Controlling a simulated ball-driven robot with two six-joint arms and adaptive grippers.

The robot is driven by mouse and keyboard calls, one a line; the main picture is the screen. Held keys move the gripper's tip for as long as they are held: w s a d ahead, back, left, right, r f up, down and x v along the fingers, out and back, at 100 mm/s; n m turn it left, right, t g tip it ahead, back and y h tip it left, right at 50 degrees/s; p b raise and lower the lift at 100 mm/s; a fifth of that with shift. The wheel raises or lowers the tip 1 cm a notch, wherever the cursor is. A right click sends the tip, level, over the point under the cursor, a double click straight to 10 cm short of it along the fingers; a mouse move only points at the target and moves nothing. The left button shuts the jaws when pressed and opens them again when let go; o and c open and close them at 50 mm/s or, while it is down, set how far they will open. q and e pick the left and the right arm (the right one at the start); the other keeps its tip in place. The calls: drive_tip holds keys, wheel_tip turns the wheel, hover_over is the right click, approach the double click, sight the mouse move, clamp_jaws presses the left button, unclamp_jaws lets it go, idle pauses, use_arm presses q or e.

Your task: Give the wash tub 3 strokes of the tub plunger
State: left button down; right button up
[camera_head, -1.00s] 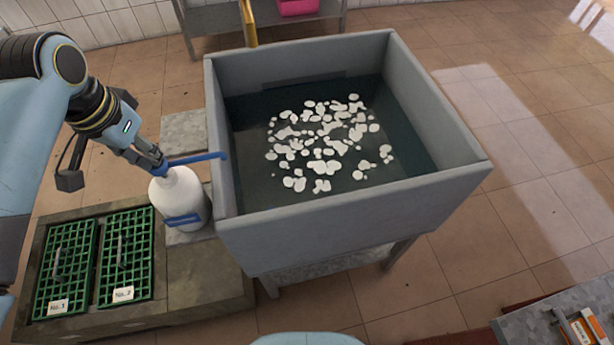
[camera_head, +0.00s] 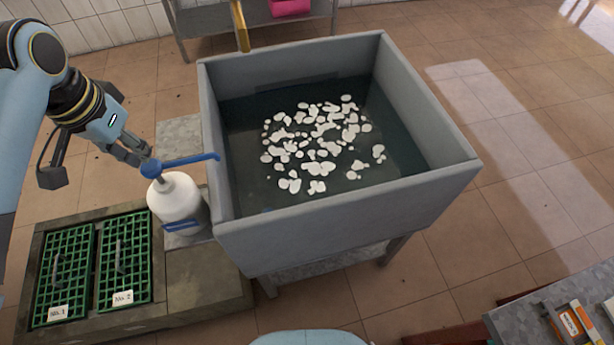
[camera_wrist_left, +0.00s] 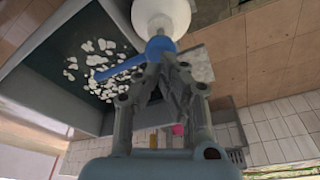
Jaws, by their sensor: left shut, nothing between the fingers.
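The wash tub (camera_head: 345,215) is a grey square basin of dark water with white foam patches. The tub plunger (camera_head: 185,160) is a blue pump head with a long spout reaching over the tub's left rim. It tops a white bottle (camera_head: 176,197) and shows in the left wrist view (camera_wrist_left: 158,46). My left gripper (camera_head: 147,155) is shut and empty, its fingertips close at the pump head; I cannot tell whether they touch. It also shows in the left wrist view (camera_wrist_left: 168,62). My right gripper is not in view.
Two green grates, labelled No.1 (camera_head: 62,275) and No.2 (camera_head: 124,260), lie in a stone slab at the left. A yellow post (camera_head: 240,25) and a pink container (camera_head: 290,7) are behind the tub. A grey table (camera_head: 545,310) stands at lower right. Tiled floor is open on the right.

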sight(149, 167)
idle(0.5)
use_arm(q)
drive_tip(key=shift+f+b, duration=0.55)
drive_tip(key=shift+f, duration=1.3)
drive_tip(key=shift+s, duration=0.1)
drive_tip(key=shift+r, duration=0.2)
drive_tip(key=shift+r+p, duration=0.6)
drive_tip(key=shift+r, duration=1.05)
drive_tip(key=shift+f, duration=0.1)
